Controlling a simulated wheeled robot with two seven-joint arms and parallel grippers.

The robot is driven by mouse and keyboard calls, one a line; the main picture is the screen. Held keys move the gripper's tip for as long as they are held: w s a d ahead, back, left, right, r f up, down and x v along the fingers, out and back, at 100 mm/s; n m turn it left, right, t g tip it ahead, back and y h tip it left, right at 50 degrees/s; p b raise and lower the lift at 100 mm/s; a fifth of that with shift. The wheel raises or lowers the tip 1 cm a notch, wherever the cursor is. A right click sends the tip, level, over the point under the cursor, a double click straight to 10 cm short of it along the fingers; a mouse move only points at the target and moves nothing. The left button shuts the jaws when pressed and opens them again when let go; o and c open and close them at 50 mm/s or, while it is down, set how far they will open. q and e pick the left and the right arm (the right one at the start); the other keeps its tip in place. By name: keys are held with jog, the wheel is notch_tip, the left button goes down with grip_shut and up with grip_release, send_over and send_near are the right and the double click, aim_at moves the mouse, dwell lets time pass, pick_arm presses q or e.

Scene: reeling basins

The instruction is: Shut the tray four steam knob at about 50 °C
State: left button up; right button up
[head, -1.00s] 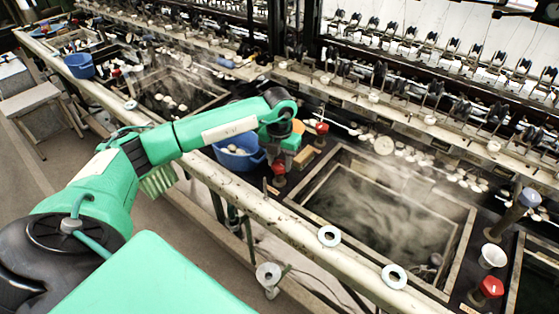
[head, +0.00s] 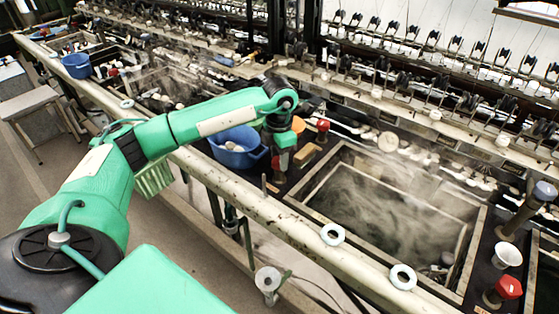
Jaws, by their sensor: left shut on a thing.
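My left gripper (head: 281,158) points down beside the left edge of a steaming basin (head: 315,187). It is shut on a red steam knob (head: 277,164), which it largely hides. Dark, swirling water fills the basin and steam rises over it. A second red knob (head: 322,125) stands just behind the gripper, and another red knob (head: 508,287) stands at the lower right. I cannot read any tray number or temperature. My right gripper is out of view.
A blue bucket (head: 236,158) stands close to the left of the gripper. A pale rail (head: 262,213) with ring-shaped fittings runs along the front. A small wooden block (head: 304,155) lies just right of the gripper. Reeling machinery lines the back.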

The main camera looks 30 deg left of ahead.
pick_arm(q)
jog(key=shift+m+b, duration=0.3)
jog(key=shift+m, duration=0.3)
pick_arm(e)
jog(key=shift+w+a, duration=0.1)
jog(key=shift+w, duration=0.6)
pick_arm(q)
jog(key=o, duration=1)
jog(key=shift+c, duration=0.2)
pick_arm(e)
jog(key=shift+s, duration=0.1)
pick_arm(q)
jog(key=shift+r, duration=0.15)
jog(key=shift+r, duration=0.35)
notch_tip(320, 180, up, 7)
jog(key=shift+b, duration=0.5)
notch_tip(320, 180, up, 6)
jog(key=shift+f, duration=0.1)
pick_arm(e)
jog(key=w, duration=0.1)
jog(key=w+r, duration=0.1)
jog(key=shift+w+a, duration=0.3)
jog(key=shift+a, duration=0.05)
